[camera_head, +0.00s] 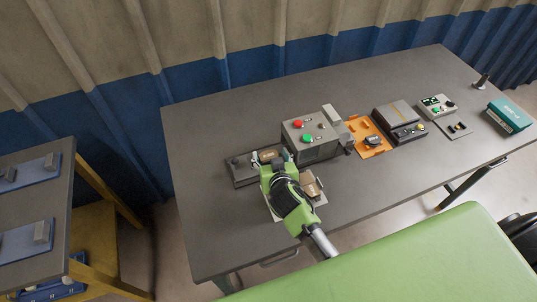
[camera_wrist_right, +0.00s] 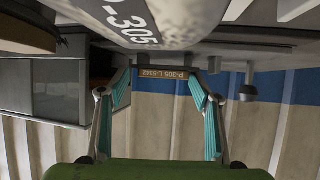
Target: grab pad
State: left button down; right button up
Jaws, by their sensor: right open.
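A small brown pad-like block (camera_head: 268,154) sits at the right end of a low dark tray (camera_head: 241,172) in the head view. Another brown piece (camera_head: 311,186) lies to the right of my right gripper, on a pale sheet. My right gripper (camera_head: 268,168) is green, and its tip is at the near side of the first block. In the wrist view the teal fingers of my right gripper (camera_wrist_right: 162,82) are spread apart. A grey rounded surface marked 305 (camera_wrist_right: 130,22) fills the top there. Contact with the block cannot be told. My left gripper is not seen.
A grey control box (camera_head: 312,138) with red and green buttons stands close to the right of the gripper. Beyond it are an orange tray (camera_head: 368,138), dark devices (camera_head: 398,115) and a teal box (camera_head: 508,115). The table's left part is clear.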

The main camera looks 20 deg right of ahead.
jog(key=c, duration=0.9)
